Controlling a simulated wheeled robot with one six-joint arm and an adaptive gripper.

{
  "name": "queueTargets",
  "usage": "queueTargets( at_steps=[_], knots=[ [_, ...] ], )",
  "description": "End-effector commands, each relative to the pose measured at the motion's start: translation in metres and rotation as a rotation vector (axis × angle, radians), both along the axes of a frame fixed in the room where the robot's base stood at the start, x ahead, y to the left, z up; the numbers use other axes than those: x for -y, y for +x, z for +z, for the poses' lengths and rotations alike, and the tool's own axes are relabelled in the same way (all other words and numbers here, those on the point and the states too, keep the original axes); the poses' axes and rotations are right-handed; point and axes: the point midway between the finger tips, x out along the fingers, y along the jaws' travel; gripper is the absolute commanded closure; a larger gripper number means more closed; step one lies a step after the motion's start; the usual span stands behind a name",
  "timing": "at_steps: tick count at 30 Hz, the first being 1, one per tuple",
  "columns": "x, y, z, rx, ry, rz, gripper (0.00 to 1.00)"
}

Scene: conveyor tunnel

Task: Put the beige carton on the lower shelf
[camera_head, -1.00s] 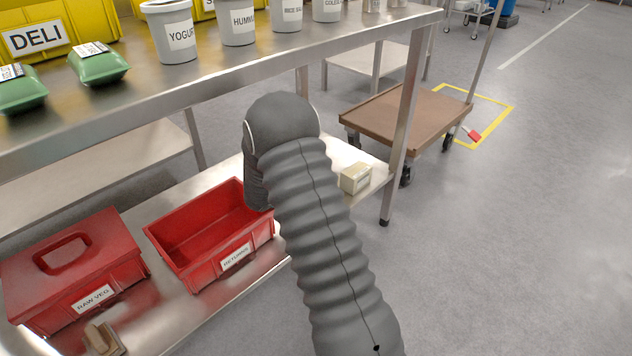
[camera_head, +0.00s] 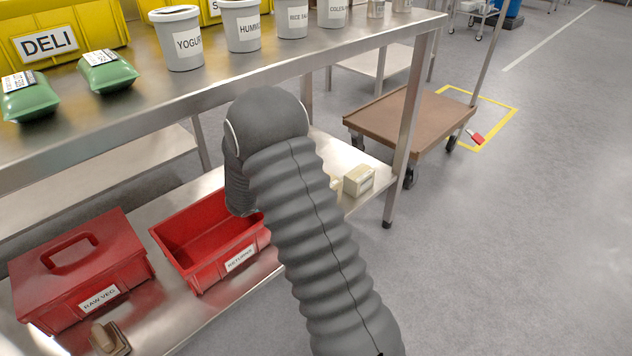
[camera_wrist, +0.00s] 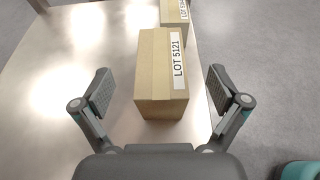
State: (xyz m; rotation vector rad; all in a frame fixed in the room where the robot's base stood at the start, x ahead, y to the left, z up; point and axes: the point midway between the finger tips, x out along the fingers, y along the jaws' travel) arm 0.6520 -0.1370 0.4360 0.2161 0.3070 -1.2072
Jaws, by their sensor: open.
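In the wrist view a beige carton (camera_wrist: 155,75) with a "LOT 5121" label sits on a shiny metal surface. My gripper (camera_wrist: 160,85) is open, with one finger on each side of the carton in the picture and a gap at both sides. I cannot tell how far the fingertips are above the surface. A second beige carton (camera_wrist: 174,12) is beyond it at the top edge. In the head view a beige carton (camera_head: 359,180) stands on the right end of the lower shelf (camera_head: 345,152). My arm hides my gripper there.
Red bins (camera_head: 215,245) and (camera_head: 85,265) stand on the lower shelf, left of my arm. A brown block (camera_head: 108,340) lies near its front edge. The upper shelf (camera_head: 200,95) overhangs, with tubs and green packs. A table leg (camera_head: 405,130) and brown cart (camera_head: 415,118) are at right.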

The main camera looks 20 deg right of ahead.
Motion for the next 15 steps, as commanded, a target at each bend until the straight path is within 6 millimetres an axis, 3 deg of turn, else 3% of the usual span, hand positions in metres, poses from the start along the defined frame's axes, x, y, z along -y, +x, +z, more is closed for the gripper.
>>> queueTargets(
  at_steps=[6,15],
  knots=[
    [-0.034,-0.012,0.014,0.001,0.000,0.003,0.03],
    [-0.049,-0.018,0.019,0.000,0.000,0.000,0.03]
  ],
)
